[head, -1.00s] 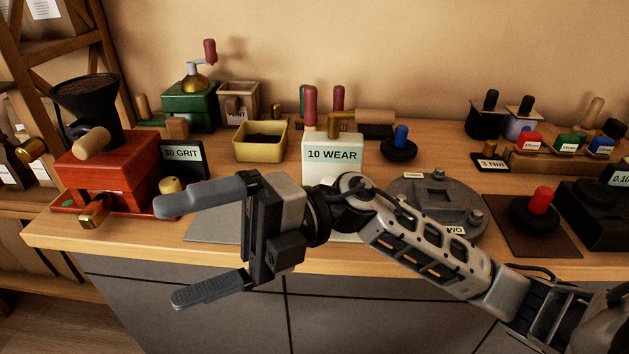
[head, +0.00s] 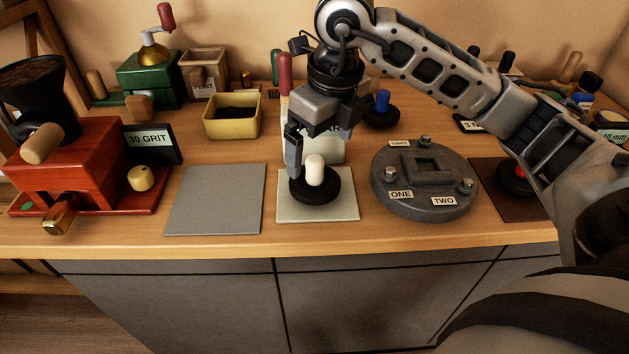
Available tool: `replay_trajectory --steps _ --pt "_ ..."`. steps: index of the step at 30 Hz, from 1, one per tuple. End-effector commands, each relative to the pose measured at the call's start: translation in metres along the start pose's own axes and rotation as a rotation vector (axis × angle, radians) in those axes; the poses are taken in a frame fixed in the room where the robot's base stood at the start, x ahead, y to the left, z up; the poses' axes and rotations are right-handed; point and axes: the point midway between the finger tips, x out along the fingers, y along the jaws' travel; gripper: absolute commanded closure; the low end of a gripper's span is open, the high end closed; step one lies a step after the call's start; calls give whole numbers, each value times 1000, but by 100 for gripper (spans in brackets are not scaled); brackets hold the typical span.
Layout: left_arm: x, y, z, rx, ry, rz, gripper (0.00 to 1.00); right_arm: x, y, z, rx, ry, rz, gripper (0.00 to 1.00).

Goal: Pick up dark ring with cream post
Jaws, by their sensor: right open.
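The dark ring with a cream post (head: 316,186) lies on a pale square mat (head: 290,212) near the front of the bench, its post upright. My right gripper (head: 318,160) is open and points down just above and behind it. One finger shows left of the post; the other is partly hidden behind the hand and wrist. I cannot tell whether a finger touches the post. My left gripper is not in view.
A grey mat (head: 214,200) lies left and a round grey fixture (head: 425,185) right. The 10 WEAR box (head: 330,152) stands close behind the ring. A red grinder (head: 85,165) is at far left. A ring with a red post (head: 515,175) is partly behind my arm.

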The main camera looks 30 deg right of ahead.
Motion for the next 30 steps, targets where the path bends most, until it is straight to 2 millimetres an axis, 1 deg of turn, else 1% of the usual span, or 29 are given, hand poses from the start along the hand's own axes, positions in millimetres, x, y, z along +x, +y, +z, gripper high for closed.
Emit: replay_trajectory --steps 1,3,8,11,15,18,21,27,28,29,30 --pt "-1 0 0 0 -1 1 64 9 0 0 2 4 1 0" --pt "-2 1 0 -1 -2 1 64 17 0 0 2 3 1 0" --pt "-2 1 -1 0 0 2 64 27 0 0 -1 1 2 0" --pt "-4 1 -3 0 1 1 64 36 2 2 -1 3 3 0" --pt "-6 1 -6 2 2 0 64 58 3 4 0 4 4 0" --pt "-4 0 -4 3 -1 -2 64 71 2 4 0 2 3 0" --pt "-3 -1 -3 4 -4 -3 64 77 2 4 0 0 2 0" --pt "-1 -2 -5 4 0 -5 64 78 2 5 -1 -1 2 0" --pt "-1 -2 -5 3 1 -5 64 78 2 5 -1 -1 2 3" --pt "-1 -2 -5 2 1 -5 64 78 2 5 -1 -1 2 11" --pt "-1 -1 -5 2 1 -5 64 77 2 5 -1 -1 2 22"
